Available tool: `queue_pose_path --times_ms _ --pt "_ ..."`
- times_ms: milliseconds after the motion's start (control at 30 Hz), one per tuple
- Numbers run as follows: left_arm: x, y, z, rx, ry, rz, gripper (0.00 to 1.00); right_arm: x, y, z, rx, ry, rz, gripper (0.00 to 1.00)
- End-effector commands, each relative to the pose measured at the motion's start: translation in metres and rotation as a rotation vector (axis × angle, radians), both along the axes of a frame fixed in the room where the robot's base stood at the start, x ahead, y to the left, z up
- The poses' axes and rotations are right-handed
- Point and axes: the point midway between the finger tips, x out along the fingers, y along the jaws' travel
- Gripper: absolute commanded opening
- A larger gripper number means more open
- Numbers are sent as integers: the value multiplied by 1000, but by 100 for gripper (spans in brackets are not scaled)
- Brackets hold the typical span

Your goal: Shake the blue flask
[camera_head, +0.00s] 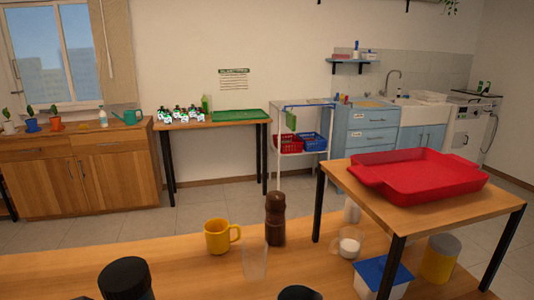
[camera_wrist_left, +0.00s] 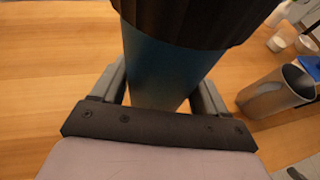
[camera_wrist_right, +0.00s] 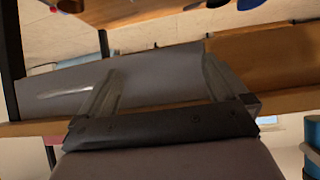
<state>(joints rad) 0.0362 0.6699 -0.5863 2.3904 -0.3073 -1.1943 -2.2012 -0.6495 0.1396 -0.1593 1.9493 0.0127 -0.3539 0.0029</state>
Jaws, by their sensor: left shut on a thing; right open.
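The blue flask (camera_wrist_left: 165,70), with a dark blue-teal body and a wide black lid (camera_wrist_left: 195,18), stands between the fingers of my left gripper (camera_wrist_left: 163,92) in the left wrist view. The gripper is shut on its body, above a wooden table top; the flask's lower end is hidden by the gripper. In the head view a black lid (camera_head: 125,278), likely the flask's, shows at the bottom left edge. My right gripper (camera_wrist_right: 160,75) is open and empty in the right wrist view, before a grey surface.
On the wooden table (camera_head: 60,270) stand a yellow mug (camera_head: 217,237), a brown mill (camera_head: 275,220) and a clear glass (camera_head: 255,262). Another dark round top (camera_head: 298,293) shows at the bottom edge. A raised stand with a red tray (camera_head: 420,178) is at the right.

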Motion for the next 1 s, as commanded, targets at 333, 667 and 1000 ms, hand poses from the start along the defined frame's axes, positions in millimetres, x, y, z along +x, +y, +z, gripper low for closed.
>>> queue_pose_path --times_ms 333,667,1000 --pt "-1 0 5 1 4 0 45 0 0 0 0 0 0 100" --pt "1 0 60 0 -17 -2 45 0 0 0 0 0 0 100" --pt "3 0 39 -2 -36 -5 45 0 0 1 0 0 0 100"
